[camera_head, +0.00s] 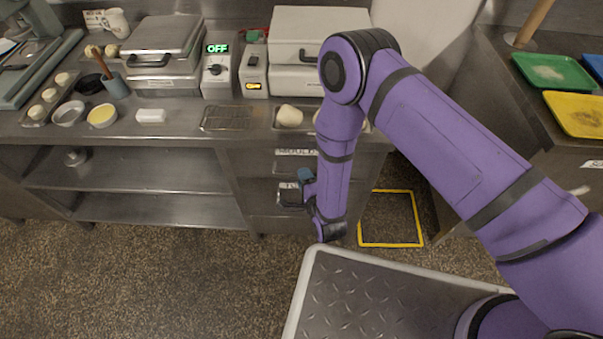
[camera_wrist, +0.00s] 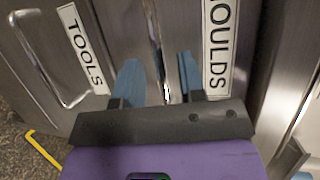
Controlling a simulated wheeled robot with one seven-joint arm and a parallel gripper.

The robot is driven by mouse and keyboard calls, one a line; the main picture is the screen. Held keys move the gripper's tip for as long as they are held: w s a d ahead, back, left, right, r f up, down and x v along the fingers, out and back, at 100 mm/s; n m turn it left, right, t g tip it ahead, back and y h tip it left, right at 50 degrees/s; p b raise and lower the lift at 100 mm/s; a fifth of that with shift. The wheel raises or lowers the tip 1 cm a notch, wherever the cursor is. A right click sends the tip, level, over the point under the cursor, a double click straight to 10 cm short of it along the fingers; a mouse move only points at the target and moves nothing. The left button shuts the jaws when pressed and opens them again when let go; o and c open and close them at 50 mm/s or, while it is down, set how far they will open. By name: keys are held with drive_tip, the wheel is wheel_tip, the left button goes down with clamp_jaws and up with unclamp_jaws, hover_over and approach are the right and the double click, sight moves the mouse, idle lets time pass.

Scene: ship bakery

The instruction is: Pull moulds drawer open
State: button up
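The moulds drawer shows in the head view by its white label (camera_head: 297,152), under the counter, partly hidden by my arm. In the wrist view its "MOULDS" label (camera_wrist: 218,45) is at the upper right. A metal bar handle (camera_wrist: 155,38) runs beside that label. My gripper (camera_wrist: 158,78) is open, with one blue finger on each side of the handle line. I cannot tell whether either finger touches the handle. In the head view my gripper (camera_head: 304,190) is low in front of the drawer stack. The moulds drawer looks shut.
The drawer labelled "TOOLS" (camera_wrist: 82,48) is beside it in the wrist view, with its own handle (camera_wrist: 40,55). A yellow floor square (camera_head: 390,244) lies to the right.

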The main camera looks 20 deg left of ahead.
drive_tip(key=shift+x, duration=1.35)
drive_tip(key=shift+c, duration=0.3)
clamp_jaws()
drive_tip(key=shift+s, duration=0.1)
